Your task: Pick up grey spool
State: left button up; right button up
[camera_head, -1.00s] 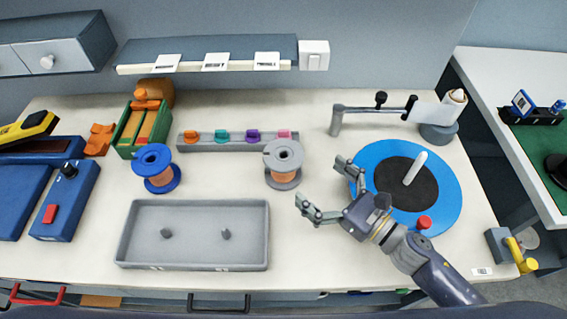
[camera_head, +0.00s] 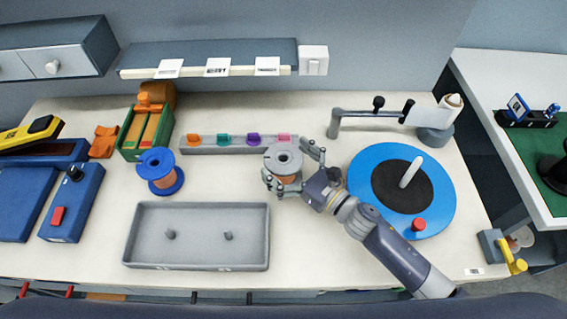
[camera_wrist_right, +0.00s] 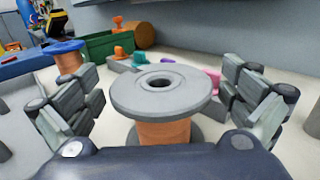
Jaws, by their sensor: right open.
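The grey spool (camera_head: 283,158), wound with copper-orange wire, stands upright on the table in the head view. In the right wrist view the grey spool (camera_wrist_right: 161,90) fills the middle, its orange winding below the top flange. My right gripper (camera_head: 294,170) is open, with one finger on each side of the spool. In the wrist view the fingers of the right gripper (camera_wrist_right: 162,105) flank the spool, with visible gaps between them and its flange. My left gripper is not in view.
A blue spool (camera_head: 157,160) stands to the left. A grey tray (camera_head: 135,235) with two pegs lies in front. A rail (camera_head: 205,147) with coloured clips is just behind the grey spool. A blue turntable (camera_head: 440,195) with a white post is to the right.

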jog(key=shift+w+a+f, duration=0.1)
jog(key=shift+w+a, duration=0.1)
jog(key=shift+w, duration=0.05)
jog(key=c, duration=1.6)
jog(key=shift+c, duration=0.2)
notch_tip(320, 180, up, 10)
jog(key=p, duration=0.1)
